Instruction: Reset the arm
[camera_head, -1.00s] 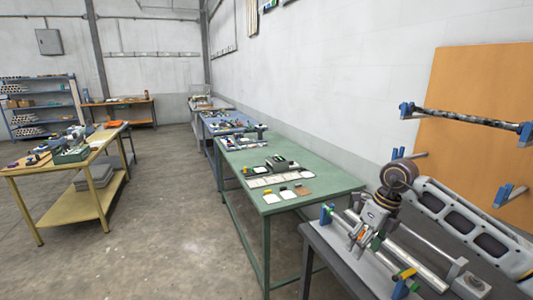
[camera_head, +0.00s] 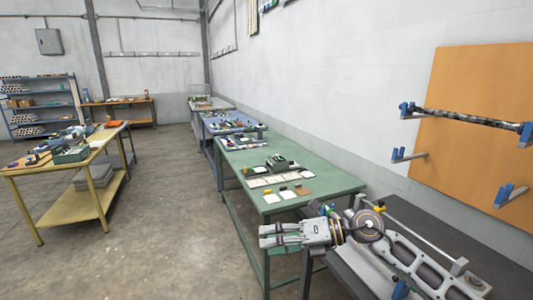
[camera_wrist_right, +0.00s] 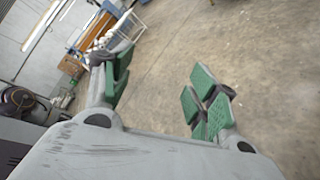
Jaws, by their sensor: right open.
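My right gripper (camera_head: 264,236) reaches in from the lower right and points left, level, in front of the green table. Its fingers are apart with nothing between them. In the right wrist view the green-padded fingers (camera_wrist_right: 160,86) stand wide apart over bare concrete floor. My right forearm and wrist cover part of the grey bench (camera_head: 450,225) at the lower right and the parts on it. My left gripper does not show.
A green table (camera_head: 325,180) with cards and small parts stands behind the gripper. An orange board (camera_head: 475,90) on the right wall has blue-tipped pegs holding a dark roller (camera_head: 465,117). A yellow table (camera_head: 75,210) stands left. The floor (camera_head: 160,225) between is clear.

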